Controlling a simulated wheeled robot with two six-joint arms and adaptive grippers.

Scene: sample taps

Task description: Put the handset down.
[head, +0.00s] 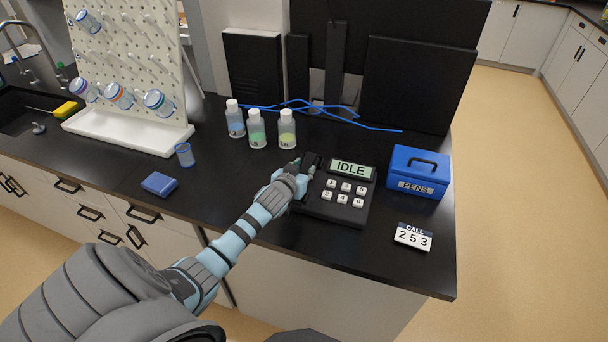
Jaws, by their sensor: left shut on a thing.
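A black desk phone (345,209) with white number keys stands on the dark counter. Its screen (351,170) reads IDLE. The black handset (311,161) shows only in small part at the left side of the phone. My left gripper (303,172) is at that side, shut on the handset, and hides most of it. I cannot tell whether the handset touches its cradle. A white card (413,236) reading CALL 253 lies to the right of the phone. My right gripper is not in view.
A blue PENS box (419,172) stands right of the phone. Three capped bottles (257,133) stand behind and left of my left gripper. A blue block (160,184), a small blue cup (184,154) and a pegboard rack (130,60) are at left. Blue cable (345,120) lies behind.

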